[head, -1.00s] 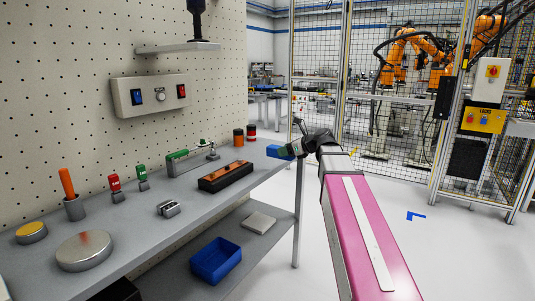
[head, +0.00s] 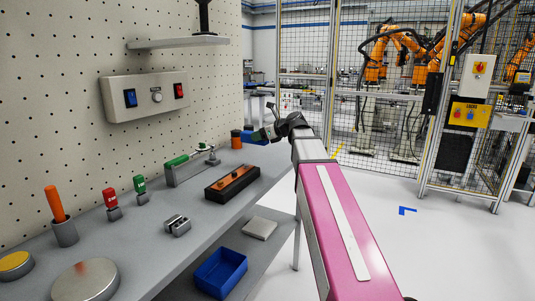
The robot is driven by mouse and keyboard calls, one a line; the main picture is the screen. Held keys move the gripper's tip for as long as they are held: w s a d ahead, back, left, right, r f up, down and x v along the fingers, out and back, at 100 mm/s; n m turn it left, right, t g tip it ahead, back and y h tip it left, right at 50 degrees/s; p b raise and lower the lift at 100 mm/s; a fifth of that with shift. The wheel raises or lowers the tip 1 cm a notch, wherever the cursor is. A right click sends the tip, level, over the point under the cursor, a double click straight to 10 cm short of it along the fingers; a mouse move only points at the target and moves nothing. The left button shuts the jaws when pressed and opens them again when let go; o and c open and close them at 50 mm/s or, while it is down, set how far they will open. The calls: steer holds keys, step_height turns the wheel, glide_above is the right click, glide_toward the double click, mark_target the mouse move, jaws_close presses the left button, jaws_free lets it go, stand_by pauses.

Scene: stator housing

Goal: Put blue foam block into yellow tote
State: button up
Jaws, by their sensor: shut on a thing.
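The blue foam block (head: 252,137) is at the end of my arm, over the far right end of the grey workbench. My gripper (head: 264,133) is shut on the block, and my wrist and arm hide part of its fingers. The block appears held at or above bench height; I cannot tell the exact gap. I do not see a yellow tote in this view.
The grey bench (head: 160,232) carries a black and orange box (head: 232,182), a green device (head: 185,168), an orange cylinder (head: 236,139) and several small parts. A blue bin (head: 222,270) sits on the lower shelf. Open floor (head: 420,240) lies to the right.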

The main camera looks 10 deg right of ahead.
steer(key=w+d+f, duration=0.6)
steer(key=w+d, duration=0.1)
steer(key=shift+w+d+f, duration=0.2)
steer(key=shift+d, duration=0.1)
steer(key=shift+f, duration=2)
steer(key=o, duration=0.9)
steer(key=shift+f, duration=0.1)
